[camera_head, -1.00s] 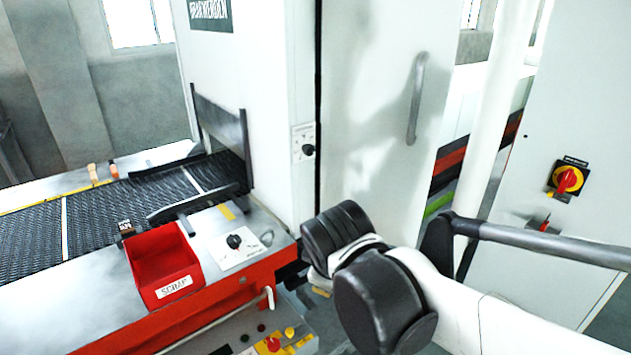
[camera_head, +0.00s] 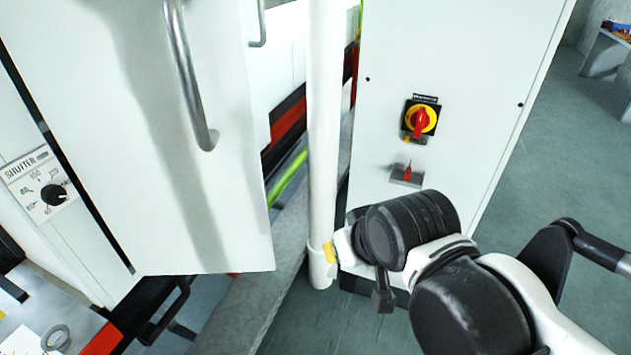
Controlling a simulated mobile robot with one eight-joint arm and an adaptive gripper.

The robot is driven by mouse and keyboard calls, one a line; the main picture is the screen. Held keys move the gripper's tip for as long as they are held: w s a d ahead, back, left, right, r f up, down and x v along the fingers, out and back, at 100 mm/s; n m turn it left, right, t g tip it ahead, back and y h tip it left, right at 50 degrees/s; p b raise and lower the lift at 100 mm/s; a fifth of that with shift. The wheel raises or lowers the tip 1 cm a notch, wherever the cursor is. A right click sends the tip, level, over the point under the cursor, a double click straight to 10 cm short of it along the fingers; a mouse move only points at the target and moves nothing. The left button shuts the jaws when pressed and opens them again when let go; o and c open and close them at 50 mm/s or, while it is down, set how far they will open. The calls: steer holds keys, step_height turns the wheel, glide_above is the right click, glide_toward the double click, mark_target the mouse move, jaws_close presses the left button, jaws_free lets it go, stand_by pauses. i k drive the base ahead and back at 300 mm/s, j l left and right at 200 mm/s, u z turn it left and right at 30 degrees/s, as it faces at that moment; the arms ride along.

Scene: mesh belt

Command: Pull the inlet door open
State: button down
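The inlet door appears to be the tall white panel (camera_head: 120,130) at the left, with a grey bar handle (camera_head: 188,85) on it. A dark seam runs down its left side. I cannot tell whether it stands ajar. My gripper (camera_head: 383,298) seems to be the small dark part below the black wrist joint, right of the door and lower than the handle. It is apart from the handle. Its fingers are not clearly visible, and nothing is seen held in it.
A white post (camera_head: 324,150) stands between the door and a white cabinet (camera_head: 455,60). The cabinet carries a red and yellow switch (camera_head: 420,120). A shutter dial (camera_head: 53,194) is left of the door. Open floor (camera_head: 540,150) lies right.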

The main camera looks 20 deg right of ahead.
mark_target(149, 104)
steer(key=i+l+u, duration=0.1)
steer(key=i+l, duration=0.15)
steer(key=i+l+u, duration=0.1)
steer(key=l, duration=0.35)
steer(key=i+l+u, duration=0.2)
steer(key=u, duration=0.3)
steer(key=i+l+u, duration=0.15)
steer(key=l+u, duration=0.35)
steer(key=i+l+u, duration=0.1)
steer(key=l+u, duration=0.35)
steer(key=j, duration=0.1)
